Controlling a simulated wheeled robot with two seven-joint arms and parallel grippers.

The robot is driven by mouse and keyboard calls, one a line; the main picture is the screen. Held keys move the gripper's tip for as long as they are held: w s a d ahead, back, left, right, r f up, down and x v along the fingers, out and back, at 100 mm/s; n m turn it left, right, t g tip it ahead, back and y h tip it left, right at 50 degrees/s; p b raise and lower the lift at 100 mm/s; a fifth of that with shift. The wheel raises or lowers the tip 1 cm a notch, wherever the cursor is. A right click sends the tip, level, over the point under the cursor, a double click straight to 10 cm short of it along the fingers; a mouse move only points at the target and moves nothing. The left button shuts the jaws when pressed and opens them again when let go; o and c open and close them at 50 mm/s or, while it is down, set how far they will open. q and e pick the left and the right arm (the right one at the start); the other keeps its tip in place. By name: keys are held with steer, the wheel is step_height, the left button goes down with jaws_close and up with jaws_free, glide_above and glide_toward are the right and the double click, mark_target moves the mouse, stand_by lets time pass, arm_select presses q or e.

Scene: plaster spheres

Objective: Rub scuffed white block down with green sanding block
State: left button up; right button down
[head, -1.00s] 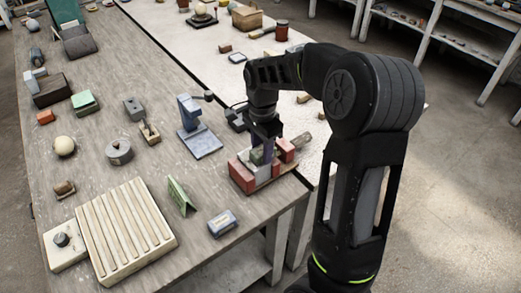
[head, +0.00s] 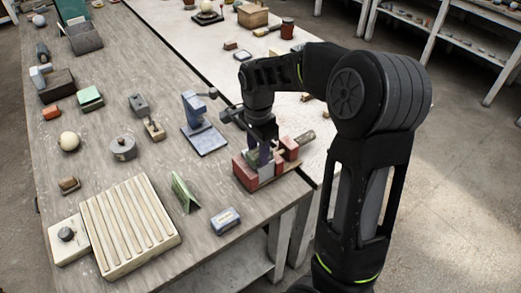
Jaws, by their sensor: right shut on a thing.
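My right gripper (head: 257,154) points down over a red vise (head: 244,174) at the table's right edge. It is shut on the green sanding block (head: 251,157), which is largely hidden by the fingers. A pale block (head: 266,172), which looks like the scuffed white block, sits between the vise's red jaws just below. The sanding block is at or just above its top; contact is too small to tell. My left gripper is not in view.
A blue stand (head: 198,128) is close left of the vise. A green tent-shaped piece (head: 184,192), a small blue-grey block (head: 225,220) and a slatted cream board (head: 128,228) lie in front and left. A pale ball (head: 70,141) and several blocks stand farther left.

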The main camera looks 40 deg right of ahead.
steer(key=shift+s+a+f, duration=0.1)
steer(key=shift+a, duration=0.85)
steer(key=shift+d, duration=0.1)
steer(key=shift+d, duration=1.1)
steer(key=shift+d, duration=0.1)
steer(key=shift+d, duration=0.95)
steer(key=shift+a, duration=0.15)
